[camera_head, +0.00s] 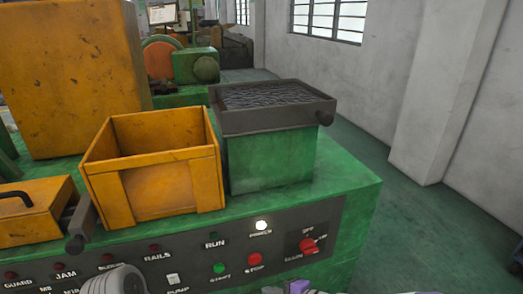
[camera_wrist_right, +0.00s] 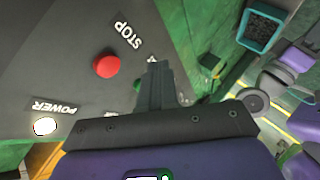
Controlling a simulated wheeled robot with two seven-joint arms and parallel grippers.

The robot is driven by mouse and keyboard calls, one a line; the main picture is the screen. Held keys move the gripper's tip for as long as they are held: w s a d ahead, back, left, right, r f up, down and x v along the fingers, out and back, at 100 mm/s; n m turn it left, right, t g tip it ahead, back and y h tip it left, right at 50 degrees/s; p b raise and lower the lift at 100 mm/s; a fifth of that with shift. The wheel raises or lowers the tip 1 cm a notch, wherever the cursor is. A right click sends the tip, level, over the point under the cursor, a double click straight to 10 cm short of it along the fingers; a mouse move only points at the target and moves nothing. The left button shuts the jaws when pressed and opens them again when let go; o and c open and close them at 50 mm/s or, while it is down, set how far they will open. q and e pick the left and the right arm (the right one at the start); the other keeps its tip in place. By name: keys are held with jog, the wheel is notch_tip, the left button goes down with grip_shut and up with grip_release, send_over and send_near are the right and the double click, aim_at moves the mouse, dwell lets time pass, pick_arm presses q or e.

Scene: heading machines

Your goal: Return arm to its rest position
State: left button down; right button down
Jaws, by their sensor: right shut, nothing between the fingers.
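My right gripper (camera_wrist_right: 158,72) shows in the right wrist view. Its fingers are together and empty, beside the red STOP button (camera_wrist_right: 106,67) on the dark control panel (camera_wrist_right: 60,40); I cannot tell how close they are to the panel. In the head view, only a small purple and grey part of my own body shows at the bottom edge, and the right fingertips are out of that picture. My left gripper is not in view.
The green machine (camera_head: 345,180) carries an open orange bin (camera_head: 160,187) and a dark tray (camera_head: 270,122). Its panel has a lit white POWER lamp (camera_head: 261,225), a green START button (camera_head: 219,268) and a red rotary switch (camera_head: 308,245). Green floor (camera_head: 440,235) lies clear to the right.

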notch_tip(320, 180, down, 10)
jog(key=d+m+h, duration=0.2)
jog(key=d+m, duration=0.1)
jog(key=m, duration=0.5)
jog(key=s+d+f+m+g+h, duration=0.2)
jog(key=s+f+m+g, duration=0.1)
jog(key=s+f+m, duration=0.4)
jog(key=s+d+f+m+g+h, duration=0.2)
jog(key=s+f+m, duration=0.6)
jog(key=f, duration=0.5)
jog(key=shift+s+m+g, duration=0.25)
jog(key=shift+m+g, duration=0.65)
jog(key=shift+m, duration=0.2)
